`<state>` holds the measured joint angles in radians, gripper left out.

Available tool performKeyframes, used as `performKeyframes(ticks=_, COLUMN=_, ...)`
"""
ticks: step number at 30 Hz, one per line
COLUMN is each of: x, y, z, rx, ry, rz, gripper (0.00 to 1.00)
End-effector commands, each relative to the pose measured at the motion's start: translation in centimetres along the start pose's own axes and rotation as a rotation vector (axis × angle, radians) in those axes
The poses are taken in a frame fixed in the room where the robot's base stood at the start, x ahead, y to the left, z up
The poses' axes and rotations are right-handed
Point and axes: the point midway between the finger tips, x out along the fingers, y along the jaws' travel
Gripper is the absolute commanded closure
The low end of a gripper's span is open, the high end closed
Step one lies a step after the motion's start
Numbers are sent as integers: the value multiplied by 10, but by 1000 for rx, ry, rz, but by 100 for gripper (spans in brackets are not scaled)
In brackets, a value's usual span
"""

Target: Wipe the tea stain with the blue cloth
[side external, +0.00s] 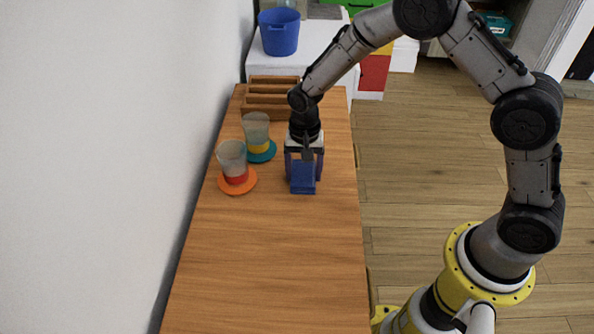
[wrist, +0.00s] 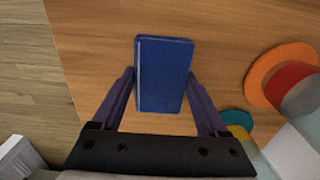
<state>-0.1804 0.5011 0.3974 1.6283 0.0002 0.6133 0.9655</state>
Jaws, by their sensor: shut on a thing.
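The blue cloth (side external: 303,178) is a folded, block-like piece on the wooden table (side external: 270,265). My gripper (side external: 303,172) points down over it, with one finger on each side. In the wrist view the cloth (wrist: 163,75) lies between the fingertips of my gripper (wrist: 160,78), which is shut on it. The cloth appears to be at or just above the table top; I cannot tell which. No tea stain shows in either view; it may be hidden under the cloth or my gripper.
Left of my gripper, a cup with a red base (side external: 232,158) stands on an orange coaster (side external: 238,187). A cup with a yellow base (side external: 256,130) stands on a teal coaster (side external: 262,156). A wooden rack (side external: 270,97) is behind. The table's near part is clear.

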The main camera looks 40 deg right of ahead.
Motion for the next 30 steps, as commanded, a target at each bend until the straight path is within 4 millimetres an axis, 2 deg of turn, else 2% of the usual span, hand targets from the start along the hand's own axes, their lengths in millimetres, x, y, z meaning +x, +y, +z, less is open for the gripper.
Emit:
performKeyframes(ticks=24, x=0, y=76, z=1, rx=2, ry=-3, rz=4, gripper=68)
performKeyframes(ticks=30, x=0, y=56, z=0, rx=-2, ry=-1, rz=2, gripper=68)
